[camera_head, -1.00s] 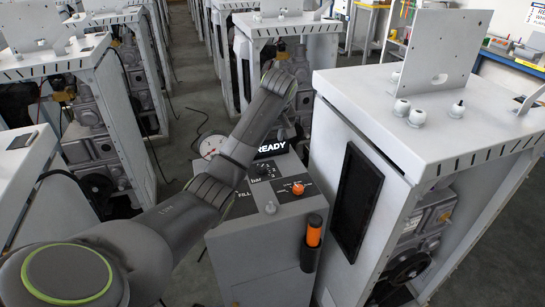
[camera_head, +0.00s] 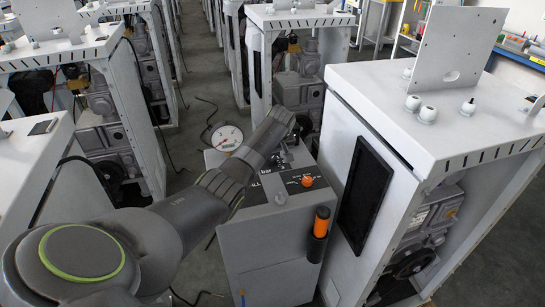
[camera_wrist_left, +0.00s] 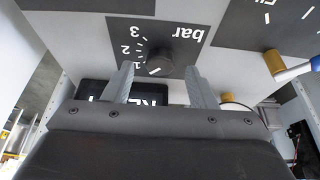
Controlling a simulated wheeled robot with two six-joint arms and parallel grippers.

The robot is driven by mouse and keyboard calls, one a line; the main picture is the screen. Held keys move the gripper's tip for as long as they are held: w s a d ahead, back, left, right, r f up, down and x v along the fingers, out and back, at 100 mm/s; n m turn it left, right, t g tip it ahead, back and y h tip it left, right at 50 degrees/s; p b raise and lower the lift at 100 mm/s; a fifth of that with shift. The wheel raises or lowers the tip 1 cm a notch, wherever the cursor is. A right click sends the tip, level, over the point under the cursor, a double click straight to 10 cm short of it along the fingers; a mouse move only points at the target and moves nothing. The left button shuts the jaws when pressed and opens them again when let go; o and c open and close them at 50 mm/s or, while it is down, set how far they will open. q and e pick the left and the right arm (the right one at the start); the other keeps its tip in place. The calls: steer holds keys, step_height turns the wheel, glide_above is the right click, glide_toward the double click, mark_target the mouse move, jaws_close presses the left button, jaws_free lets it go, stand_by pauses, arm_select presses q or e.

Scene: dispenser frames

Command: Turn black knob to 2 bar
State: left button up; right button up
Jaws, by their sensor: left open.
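The black knob (camera_wrist_left: 158,62) sits on a dark dial plate (camera_wrist_left: 185,33) marked bar with 1, 2 and 3, seen upside down in the left wrist view. Its white mark points down and left, near the 1 end of the scale. My left gripper (camera_wrist_left: 158,75) is open, with one fingertip to each side of the knob in that view; I cannot tell whether they touch it. In the head view my left gripper (camera_head: 287,150) is over the back of the grey dispenser's top (camera_head: 283,212), and the knob is hidden there. My right gripper is not in view.
A round gauge (camera_head: 227,137) stands behind the dispenser. An orange knob (camera_head: 307,181) is on its top and an orange handle (camera_head: 321,222) at its front. A tall white frame (camera_head: 390,90) stands close on the right.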

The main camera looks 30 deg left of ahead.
arm_select(q)
steer(key=shift+x, duration=0.8)
steer(key=shift+c, duration=0.2)
steer(key=c, duration=0.9)
